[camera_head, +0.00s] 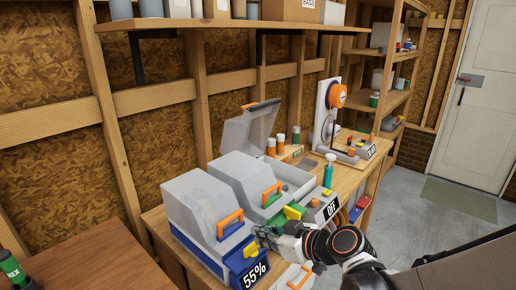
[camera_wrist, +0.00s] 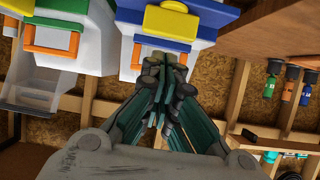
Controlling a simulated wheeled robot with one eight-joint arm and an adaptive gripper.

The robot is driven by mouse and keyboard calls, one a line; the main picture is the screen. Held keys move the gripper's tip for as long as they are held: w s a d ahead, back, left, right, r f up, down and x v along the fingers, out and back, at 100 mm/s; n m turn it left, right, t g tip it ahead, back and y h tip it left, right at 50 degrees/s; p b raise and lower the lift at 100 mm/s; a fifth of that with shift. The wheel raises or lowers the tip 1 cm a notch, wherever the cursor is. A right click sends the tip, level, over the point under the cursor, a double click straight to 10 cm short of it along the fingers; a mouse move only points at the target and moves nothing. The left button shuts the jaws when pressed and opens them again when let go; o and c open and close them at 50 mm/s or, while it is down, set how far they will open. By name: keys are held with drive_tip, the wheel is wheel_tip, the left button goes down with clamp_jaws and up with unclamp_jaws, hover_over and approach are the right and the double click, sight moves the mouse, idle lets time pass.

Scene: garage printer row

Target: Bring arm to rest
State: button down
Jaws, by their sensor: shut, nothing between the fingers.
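My arm (camera_head: 345,245) reaches in from the lower right of the head view, over the front edge of the workbench (camera_head: 158,216). My gripper (camera_head: 265,236) is in front of the blue-based printer (camera_head: 200,245), close to its yellow tab (camera_head: 250,249). In the wrist view my gripper (camera_wrist: 165,68) is shut, its fingers together with nothing between them. The fingertips overlap the printer's orange handle (camera_wrist: 134,57) and lie just below the yellow tab (camera_wrist: 168,22) in that view. I cannot tell whether they touch.
A green-trimmed printer (camera_head: 240,175) and one with its lid (camera_head: 250,130) raised stand farther along the bench. A teal bottle (camera_head: 328,171) stands near the front edge. A shelf (camera_head: 230,24) hangs above. The floor (camera_head: 415,215) at right is clear.

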drive_tip(key=s+d+r+m+g+h, duration=0.1)
drive_tip(key=s+d+m+h, duration=0.3)
drive_tip(key=s+d, duration=0.4)
drive_tip(key=s+d+r+m+h, duration=0.3)
drive_tip(key=s+d+m+h, duration=0.2)
drive_tip(key=s+d, duration=0.3)
drive_tip(key=d, duration=0.2)
drive_tip(key=shift+s+d+r+g, duration=0.2)
drive_tip(key=shift+d+g, duration=0.1)
drive_tip(key=shift+g, duration=0.1)
